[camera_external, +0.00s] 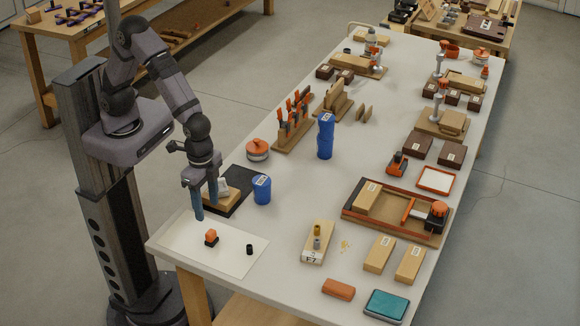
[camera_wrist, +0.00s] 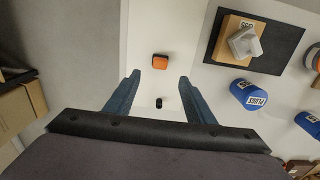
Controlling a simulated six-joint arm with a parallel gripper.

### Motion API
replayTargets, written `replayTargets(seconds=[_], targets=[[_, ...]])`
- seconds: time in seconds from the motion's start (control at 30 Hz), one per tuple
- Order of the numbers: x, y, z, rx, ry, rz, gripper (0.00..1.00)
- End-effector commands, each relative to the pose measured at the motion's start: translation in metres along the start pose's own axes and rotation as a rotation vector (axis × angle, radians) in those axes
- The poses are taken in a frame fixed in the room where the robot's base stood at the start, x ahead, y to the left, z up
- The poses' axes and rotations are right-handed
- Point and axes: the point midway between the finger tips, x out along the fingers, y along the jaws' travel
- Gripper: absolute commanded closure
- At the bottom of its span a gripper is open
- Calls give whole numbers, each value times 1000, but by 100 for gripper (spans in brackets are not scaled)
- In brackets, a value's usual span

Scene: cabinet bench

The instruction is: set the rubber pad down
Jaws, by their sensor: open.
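My gripper (camera_external: 206,211) is open and empty above the white sheet (camera_external: 185,245) at the near left end of the bench. Its two blue fingers also show in the wrist view (camera_wrist: 160,76). On the sheet sit a small orange-and-black piece (camera_external: 211,237) and a small black cylinder (camera_external: 249,249), apart from each other. In the wrist view the orange piece (camera_wrist: 160,61) lies just beyond the fingertips and the black cylinder (camera_wrist: 159,102) shows between the fingers. I cannot tell for sure which thing is the rubber pad.
A dark flat mat (camera_external: 242,202) bears a wooden block (camera_external: 217,198) with a pale piece on top. Blue cylinders (camera_external: 262,189) (camera_external: 325,137) stand to the right. A tool rack (camera_external: 293,128), orange-edged tray (camera_external: 370,226) and teal-topped box (camera_external: 387,303) are farther off.

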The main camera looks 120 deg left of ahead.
Motion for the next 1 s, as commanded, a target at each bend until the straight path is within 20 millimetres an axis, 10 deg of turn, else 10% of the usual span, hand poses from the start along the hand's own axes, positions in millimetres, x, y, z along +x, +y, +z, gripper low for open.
replayTargets(seconds=[0.37,1.0], targets=[[-12,-14,13,-4,0,0,51],[-32,-95,149,-1,1,1,51]])
